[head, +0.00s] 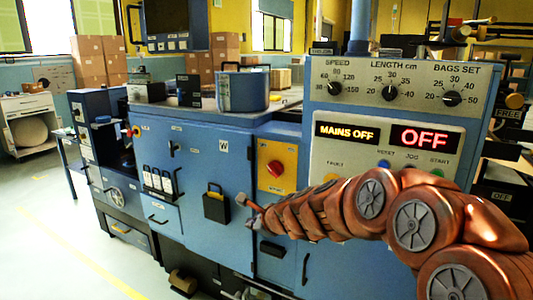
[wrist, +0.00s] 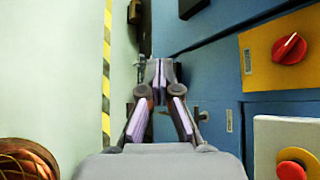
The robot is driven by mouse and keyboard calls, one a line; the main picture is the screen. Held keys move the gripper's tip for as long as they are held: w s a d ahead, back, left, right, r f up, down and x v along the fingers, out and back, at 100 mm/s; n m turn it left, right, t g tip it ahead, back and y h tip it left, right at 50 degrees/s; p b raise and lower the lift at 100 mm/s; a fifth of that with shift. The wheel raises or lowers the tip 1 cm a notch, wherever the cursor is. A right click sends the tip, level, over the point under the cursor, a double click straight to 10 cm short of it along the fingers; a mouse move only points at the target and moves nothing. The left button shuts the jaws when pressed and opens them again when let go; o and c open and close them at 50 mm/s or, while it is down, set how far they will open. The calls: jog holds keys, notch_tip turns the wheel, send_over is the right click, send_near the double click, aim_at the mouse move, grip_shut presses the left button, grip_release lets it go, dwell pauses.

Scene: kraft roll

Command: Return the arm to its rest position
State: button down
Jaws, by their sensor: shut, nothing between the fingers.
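My copper-coloured arm reaches in from the lower right of the head view, stretched out to the left in front of the blue machine (head: 190,150). My gripper (head: 243,203) is at its far end, small in that view, below and left of the red rotary switch (head: 275,168). In the wrist view my gripper (wrist: 161,68) has its fingertips together with nothing between them. The blue machine front (wrist: 215,70) is beside the fingers on the right there. The red switch (wrist: 289,47) on its yellow plate is at the upper right, apart from the gripper.
The control panel (head: 390,70) has dials and displays reading "MAINS OFF" and "OFF". Pale floor (head: 40,235) with a yellow line is open at the left.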

jog(key=s+d+r+n+g+p, duration=0.1)
jog(key=s+d+n+g, duration=0.15)
jog(key=s+n, duration=0.6)
jog(key=s+d+r+n+g+p, duration=0.1)
jog(key=s+d+n+g+p, duration=0.2)
jog(key=s, duration=1)
jog(key=s+d+n+g+h, duration=0.1)
jog(key=s+d+n+h, duration=0.1)
jog(key=s+d, duration=0.3)
jog(key=s+d+f+n+g+h, duration=0.1)
jog(key=s+d+n, duration=0.3)
jog(key=s, duration=0.8)
jog(key=s+d+f+n+g+h, duration=0.1)
jog(key=s+d+n+g+h, duration=0.2)
jog(key=s+d, duration=0.4)
jog(key=shift+s+d+p, duration=0.3)
jog(key=shift+s+p, duration=0.15)
jog(key=shift+s, duration=0.2)
